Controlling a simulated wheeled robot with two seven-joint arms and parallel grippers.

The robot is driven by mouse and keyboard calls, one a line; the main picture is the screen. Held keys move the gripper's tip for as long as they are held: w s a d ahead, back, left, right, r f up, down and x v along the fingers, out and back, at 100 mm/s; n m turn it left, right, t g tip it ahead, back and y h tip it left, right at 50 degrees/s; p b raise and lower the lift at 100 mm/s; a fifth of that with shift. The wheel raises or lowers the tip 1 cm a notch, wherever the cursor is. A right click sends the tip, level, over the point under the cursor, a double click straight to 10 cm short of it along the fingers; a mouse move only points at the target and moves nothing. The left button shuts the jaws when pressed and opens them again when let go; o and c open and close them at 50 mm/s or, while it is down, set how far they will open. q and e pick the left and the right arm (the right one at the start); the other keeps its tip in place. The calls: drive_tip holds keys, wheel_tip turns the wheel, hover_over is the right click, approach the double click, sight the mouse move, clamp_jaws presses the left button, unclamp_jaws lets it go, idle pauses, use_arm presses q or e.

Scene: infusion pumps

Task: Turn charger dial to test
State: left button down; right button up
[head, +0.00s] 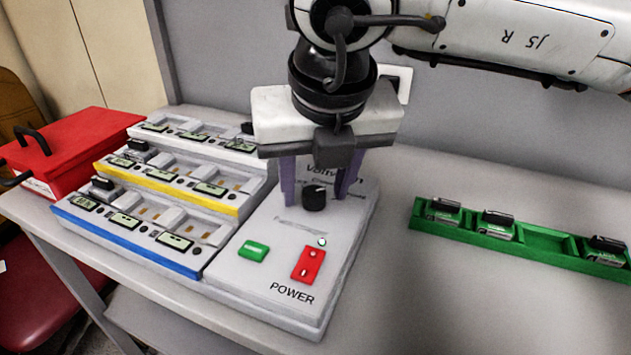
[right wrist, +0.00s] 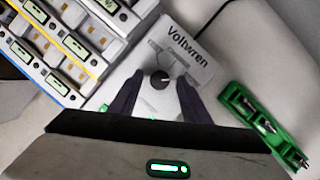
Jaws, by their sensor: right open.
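The charger's panel (head: 262,285) is light grey, with a black round dial (head: 314,198) bearing a white pointer mark. The dial also shows in the right wrist view (right wrist: 160,80), with the word "Voltwren" beyond it. My right gripper (head: 316,200) points down over the panel, its two purple fingers open on either side of the dial. In the right wrist view the gripper (right wrist: 156,86) shows gaps between the fingers and the dial. The small lettering around the dial is too small or hidden to read. My left gripper is not seen.
Tiered charging bays with white, yellow and blue (head: 130,239) edges stand left of the panel. A green button (head: 253,250) and a red power switch (head: 308,264) lie in front of the dial. A green battery rack (head: 545,243) is at right; a red toolbox (head: 75,150) is at far left.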

drive_tip(key=c, duration=1)
drive_tip(key=shift+c, duration=0.2)
